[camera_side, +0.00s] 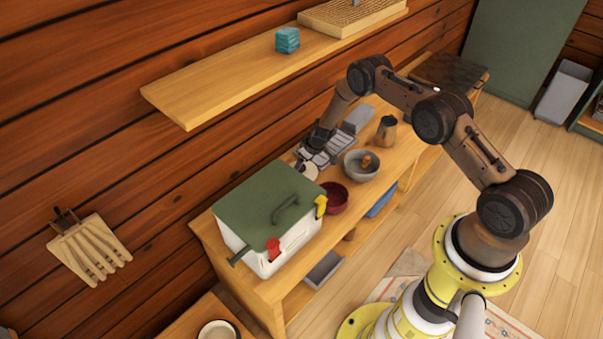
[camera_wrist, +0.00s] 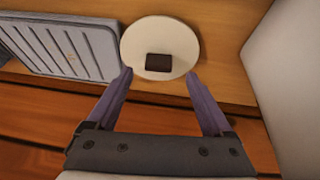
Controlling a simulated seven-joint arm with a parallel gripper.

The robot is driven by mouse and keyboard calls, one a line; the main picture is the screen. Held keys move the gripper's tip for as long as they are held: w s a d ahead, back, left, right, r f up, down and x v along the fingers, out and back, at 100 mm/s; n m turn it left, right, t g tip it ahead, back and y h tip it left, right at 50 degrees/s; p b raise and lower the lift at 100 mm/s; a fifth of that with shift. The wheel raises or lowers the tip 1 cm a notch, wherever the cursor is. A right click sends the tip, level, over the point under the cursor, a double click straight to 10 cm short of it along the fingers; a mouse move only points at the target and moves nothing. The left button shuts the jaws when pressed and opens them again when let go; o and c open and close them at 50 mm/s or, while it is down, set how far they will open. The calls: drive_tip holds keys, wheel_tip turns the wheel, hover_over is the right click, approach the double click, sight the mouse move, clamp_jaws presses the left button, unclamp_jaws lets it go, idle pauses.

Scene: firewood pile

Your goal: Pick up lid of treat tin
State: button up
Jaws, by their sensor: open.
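The lid of the treat tin (camera_wrist: 160,32) shows in the wrist view as a round cream disc with a dark brown block-like knob (camera_wrist: 159,62) on it. In the side view it is a small pale disc (camera_side: 311,171) partly hidden by my gripper, beside the white box. My gripper (camera_wrist: 160,77) is open, with its two purple-grey fingertips apart at the lid's near edge, one on each side of the knob in the picture. Nothing is between the fingers except the view of the lid. The tin's body is hidden, and I cannot tell whether the fingers touch the lid.
A white box with a green lid (camera_side: 270,205) stands close by. A grey ribbed rack (camera_wrist: 62,42) lies on the other side. A red bowl (camera_side: 334,197), a grey bowl (camera_side: 362,165) and a brown jug (camera_side: 386,130) share the bench. A wooden shelf (camera_side: 215,85) overhangs behind.

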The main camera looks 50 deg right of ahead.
sight(302, 168)
drive_tip(key=shift+x, duration=1.55)
drive_tip(key=shift+d, duration=0.1)
clamp_jaws()
